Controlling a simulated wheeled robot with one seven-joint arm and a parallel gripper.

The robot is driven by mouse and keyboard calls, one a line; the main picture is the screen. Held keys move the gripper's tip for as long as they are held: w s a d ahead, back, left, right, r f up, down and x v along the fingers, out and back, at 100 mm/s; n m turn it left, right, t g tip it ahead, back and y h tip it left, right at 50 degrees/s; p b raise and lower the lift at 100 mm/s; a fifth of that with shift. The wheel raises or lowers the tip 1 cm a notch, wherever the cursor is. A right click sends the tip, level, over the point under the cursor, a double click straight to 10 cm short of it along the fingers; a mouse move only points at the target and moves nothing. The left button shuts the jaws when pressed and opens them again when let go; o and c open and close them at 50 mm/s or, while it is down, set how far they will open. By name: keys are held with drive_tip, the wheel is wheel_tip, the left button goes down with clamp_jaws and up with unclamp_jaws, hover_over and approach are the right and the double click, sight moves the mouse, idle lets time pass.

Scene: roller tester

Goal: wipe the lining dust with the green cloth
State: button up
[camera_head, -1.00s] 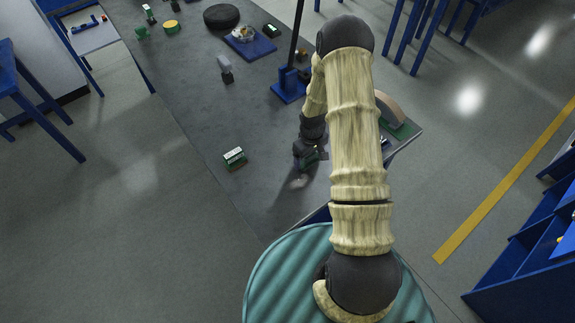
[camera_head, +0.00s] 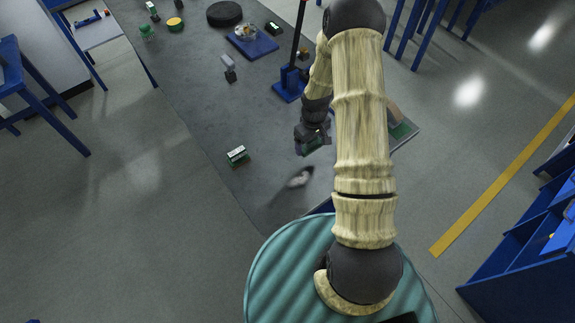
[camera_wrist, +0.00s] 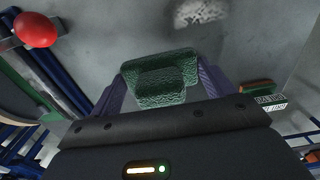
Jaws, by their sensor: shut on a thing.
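The green cloth (camera_wrist: 160,82) is a folded, textured pad gripped between the two fingers of my gripper (camera_wrist: 158,88) in the wrist view. In the head view my gripper (camera_head: 313,138) is over the grey bench, partly behind my arm, with a little of the green cloth showing. The lining dust (camera_head: 300,178) is a small pale patch on the bench, nearer the front end than my gripper. It also shows as a light speckled patch in the wrist view (camera_wrist: 202,11), beyond the cloth and apart from it in the picture.
A green-and-white box (camera_head: 237,155) sits left of the dust. A blue-based stand (camera_head: 289,84) with an upright post rises behind my gripper; a red knob (camera_wrist: 36,29) shows in the wrist view. A blue tray (camera_head: 252,43) and black disc (camera_head: 224,13) are farther back.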

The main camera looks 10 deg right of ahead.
idle(0.4)
drive_tip(key=a+f+m+b, duration=0.1)
drive_tip(key=a, duration=0.1)
drive_tip(key=s+a+f+m+b, duration=0.1)
drive_tip(key=a+f+b, duration=0.1)
drive_tip(key=a+f+m+b, duration=0.1)
drive_tip(key=a+f+m, duration=0.1)
drive_tip(key=shift+s+a, duration=0.2)
drive_tip(key=shift+a, duration=0.1)
drive_tip(key=shift+s+a+m+b, duration=0.1)
drive_tip(key=shift+a+m+b, duration=0.15)
drive_tip(key=shift+m+b, duration=0.05)
drive_tip(key=shift+d+r, duration=0.1)
